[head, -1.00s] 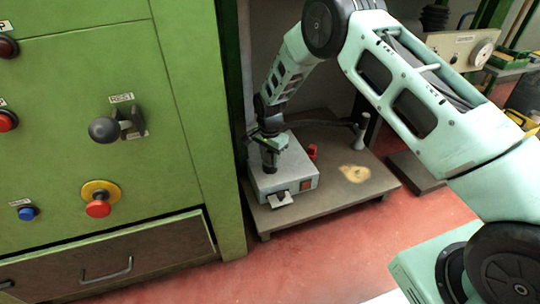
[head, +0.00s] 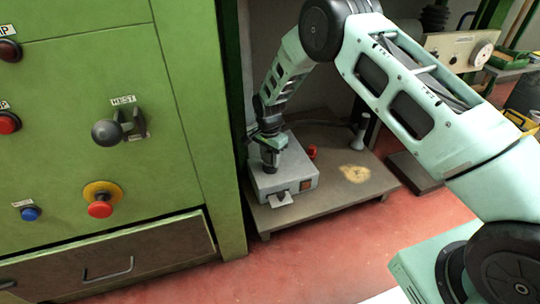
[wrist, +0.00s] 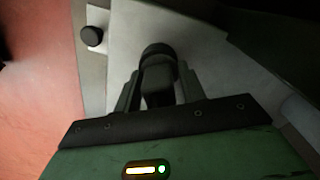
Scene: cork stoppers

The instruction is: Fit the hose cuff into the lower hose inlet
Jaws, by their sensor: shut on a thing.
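My gripper (wrist: 158,95) is shut on a dark, rounded cuff-like piece (wrist: 158,52), which shows between and beyond the fingers in the wrist view. In the head view my gripper (head: 270,148) points down over the top of a grey box (head: 268,182). The dark piece (head: 270,166) reaches down to or just above the box top; I cannot tell if it touches. I cannot make out an inlet opening, nor tell an upper from a lower one. The box top (wrist: 205,65) also shows pale in the wrist view.
The box stands on a low brown platform (head: 340,200) with a red switch (head: 305,184) and a front tab (head: 281,199). A red part (head: 312,151) and a pale fitting (head: 360,138) are nearby. A green cabinet (head: 170,160) borders the left. Red floor lies in front.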

